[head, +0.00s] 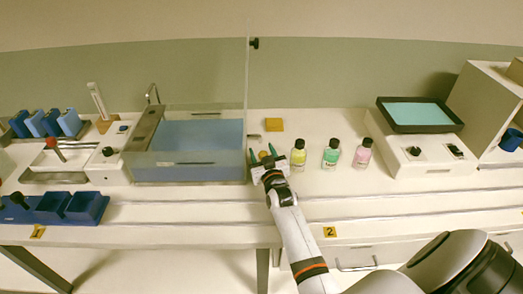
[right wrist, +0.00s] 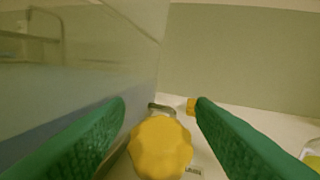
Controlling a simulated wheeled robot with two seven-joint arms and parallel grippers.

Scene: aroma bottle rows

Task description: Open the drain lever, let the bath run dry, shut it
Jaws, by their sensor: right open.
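The bath (head: 137,160) is a clear-walled tank left of centre, holding blue liquid (head: 203,136). My right gripper (head: 265,155) is at its right side, with green fingers open. In the right wrist view a ribbed yellow knob (right wrist: 160,148) sits between the open fingers (right wrist: 160,112), apart from both; it appears to be the drain lever's knob. A small metal piece (right wrist: 161,108) shows just behind it. The knob is mostly hidden by my gripper in the head view, so I cannot tell the lever's position there. My left gripper is out of view.
Yellow (head: 298,155), green (head: 331,154) and pink (head: 362,154) bottles stand close to the right of my gripper. A clear upright panel (head: 247,70) rises at the bath's right side. A yellow block (head: 274,125) lies behind. A device with a dark-rimmed tray (head: 417,128) stands farther right.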

